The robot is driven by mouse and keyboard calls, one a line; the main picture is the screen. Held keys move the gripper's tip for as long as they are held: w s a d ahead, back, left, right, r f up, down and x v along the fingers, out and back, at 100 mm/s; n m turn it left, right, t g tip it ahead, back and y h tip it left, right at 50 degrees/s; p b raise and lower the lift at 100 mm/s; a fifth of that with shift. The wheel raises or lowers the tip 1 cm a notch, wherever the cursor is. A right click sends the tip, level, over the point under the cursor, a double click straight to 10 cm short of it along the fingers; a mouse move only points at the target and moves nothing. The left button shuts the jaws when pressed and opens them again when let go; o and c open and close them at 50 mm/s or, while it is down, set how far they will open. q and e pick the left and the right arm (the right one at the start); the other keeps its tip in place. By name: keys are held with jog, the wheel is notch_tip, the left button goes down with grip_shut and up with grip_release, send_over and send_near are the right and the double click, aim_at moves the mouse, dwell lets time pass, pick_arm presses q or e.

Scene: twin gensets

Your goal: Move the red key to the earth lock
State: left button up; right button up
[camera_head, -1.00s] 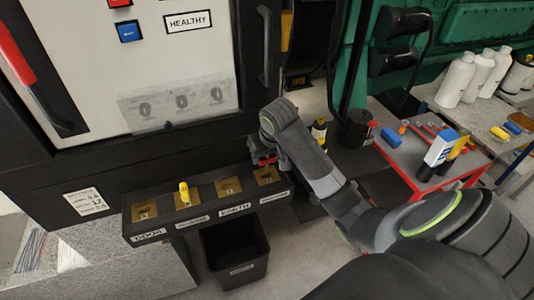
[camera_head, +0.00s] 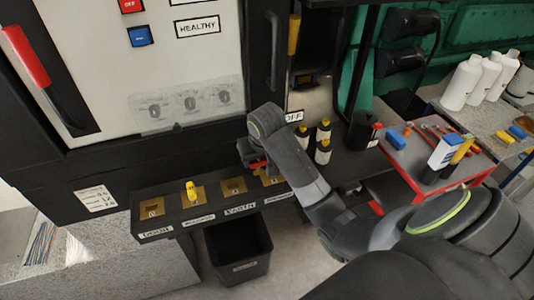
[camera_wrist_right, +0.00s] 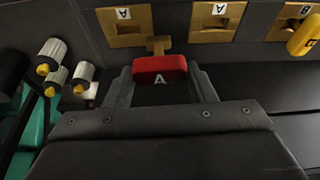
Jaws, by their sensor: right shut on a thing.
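The red key (camera_wrist_right: 160,68), marked A, is between the fingers of my right gripper (camera_wrist_right: 163,88), which is shut on it. Its brass shaft points at the ledge, near the lower edge of the rightmost lock plate (camera_wrist_right: 125,24). I cannot tell whether the shaft touches the plate. In the head view my right gripper (camera_head: 257,163) is at the ledge, between the rightmost plate and the earth lock plate (camera_head: 234,186), above the EARTH label. The earth lock plate also shows in the right wrist view (camera_wrist_right: 214,20), with no key in it. My left gripper is out of view.
A yellow key (camera_head: 191,190) stands in the plate left of the earth lock. A black bin (camera_head: 240,248) is under the ledge. The cabinet (camera_head: 120,95) rises behind. Several small bottles (camera_head: 323,142) and a red-edged table (camera_head: 425,165) are to the right.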

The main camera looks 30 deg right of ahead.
jog(key=w+a+p, duration=0.1)
jog(key=w+a, duration=0.1)
jog(key=a, duration=0.5)
jog(key=shift+a+p, duration=0.35)
jog(key=shift+p, duration=0.05)
jog(key=shift+s+f, duration=0.1)
jog(key=shift+f, duration=0.05)
jog(key=shift+f+m, duration=0.3)
jog(key=shift+f, duration=0.55)
jog(key=shift+f, duration=0.1)
jog(key=shift+f, duration=1.4)
